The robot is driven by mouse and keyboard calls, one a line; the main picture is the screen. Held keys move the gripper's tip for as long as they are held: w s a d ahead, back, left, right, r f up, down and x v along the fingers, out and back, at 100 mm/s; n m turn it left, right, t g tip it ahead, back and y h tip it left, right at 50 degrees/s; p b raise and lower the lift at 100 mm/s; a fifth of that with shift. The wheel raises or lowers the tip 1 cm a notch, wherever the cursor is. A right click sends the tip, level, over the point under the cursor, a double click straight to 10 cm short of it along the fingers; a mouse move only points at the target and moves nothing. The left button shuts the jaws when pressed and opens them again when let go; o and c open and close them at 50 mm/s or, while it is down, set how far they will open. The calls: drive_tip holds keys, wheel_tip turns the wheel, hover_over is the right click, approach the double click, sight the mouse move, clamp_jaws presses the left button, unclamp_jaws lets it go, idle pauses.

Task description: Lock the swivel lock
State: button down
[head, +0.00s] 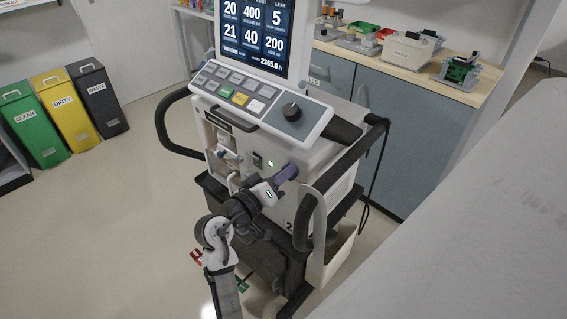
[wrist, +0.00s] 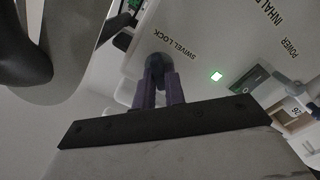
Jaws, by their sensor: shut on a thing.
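The swivel lock (wrist: 159,62) is a dark round knob on the ventilator's pale side panel, beside the printed words SWIVEL LOCK in the wrist view. My gripper (wrist: 158,80) has its two purple fingers closed on the knob. The fingers cover most of the knob, so its turn angle cannot be read. In the head view my gripper (head: 290,172) meets the front of the ventilator (head: 325,160) below the dial, to the right of a lit green light. The knob itself is hidden there.
A green light (wrist: 216,76) glows beside the POWER label. A grey curved handle (head: 312,215) stands close to the right of my gripper. Black side rails flank the ventilator. A counter (head: 400,68) with trays stands behind; bins (head: 65,108) stand at left. Floor at left is clear.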

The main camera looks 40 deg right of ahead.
drive_tip(key=n+p, duration=0.7)
drive_tip(key=n, duration=0.1)
drive_tip(key=shift+w+n, duration=0.1)
drive_tip(key=shift+n, duration=0.3)
drive_tip(key=shift+f, duration=0.15)
drive_tip(key=c, duration=1.5)
unclamp_jaws()
drive_tip(key=shift+o, duration=0.2)
drive_tip(key=s+a+b, duration=0.2)
drive_tip(key=a+b, duration=0.2)
drive_tip(key=a, duration=0.9)
drive_tip(key=shift+a, duration=0.35)
